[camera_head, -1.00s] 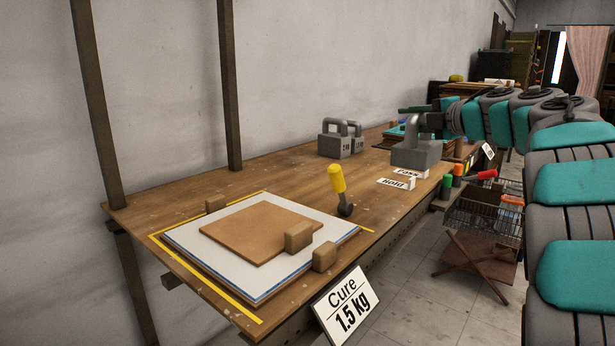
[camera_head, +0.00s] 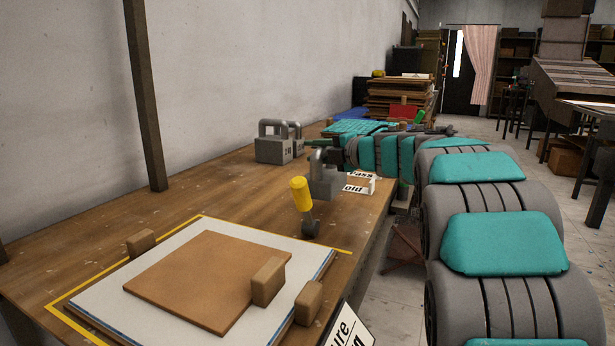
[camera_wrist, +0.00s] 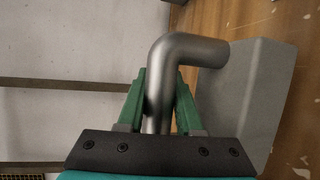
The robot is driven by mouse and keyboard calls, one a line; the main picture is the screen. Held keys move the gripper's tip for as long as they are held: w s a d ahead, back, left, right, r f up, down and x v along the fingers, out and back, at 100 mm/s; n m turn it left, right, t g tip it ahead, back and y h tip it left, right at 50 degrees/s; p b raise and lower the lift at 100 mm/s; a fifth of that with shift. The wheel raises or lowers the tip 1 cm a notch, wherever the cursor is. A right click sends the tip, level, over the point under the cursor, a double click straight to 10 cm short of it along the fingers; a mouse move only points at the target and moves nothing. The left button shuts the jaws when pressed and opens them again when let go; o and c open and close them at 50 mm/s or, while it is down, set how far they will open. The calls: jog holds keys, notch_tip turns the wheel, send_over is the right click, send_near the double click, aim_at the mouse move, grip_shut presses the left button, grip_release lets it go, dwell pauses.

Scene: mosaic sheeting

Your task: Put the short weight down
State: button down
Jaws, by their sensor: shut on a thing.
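My gripper (camera_wrist: 160,85) is shut on the bar handle (camera_wrist: 185,50) of a grey short weight. In the wrist view the weight's block (camera_wrist: 248,95) hangs to the right of the green fingers. In the head view the short weight (camera_head: 326,184) is upright over the bench, just behind a yellow-handled tool (camera_head: 302,196). I cannot tell whether its base clears the bench top. My fingers are hard to make out in the head view. Two other grey handled weights (camera_head: 272,150) stand farther back on the bench.
A white board with a brown sheet (camera_head: 205,275) lies inside yellow tape at the near end, with wooden blocks (camera_head: 268,282) around it. The bench (camera_head: 180,190) is bare left of the tool.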

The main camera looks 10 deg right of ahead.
aim_at(324, 182)
jog(key=shift+f+b, duration=0.3)
jog(key=shift+f, duration=2.1)
jog(key=shift+f, duration=0.15)
jog(key=c, duration=0.6)
grip_release()
jog(key=shift+o, duration=0.2)
jog(key=v, duration=1.2)
jog(key=shift+b, duration=0.4)
jog(key=shift+a, duration=0.1)
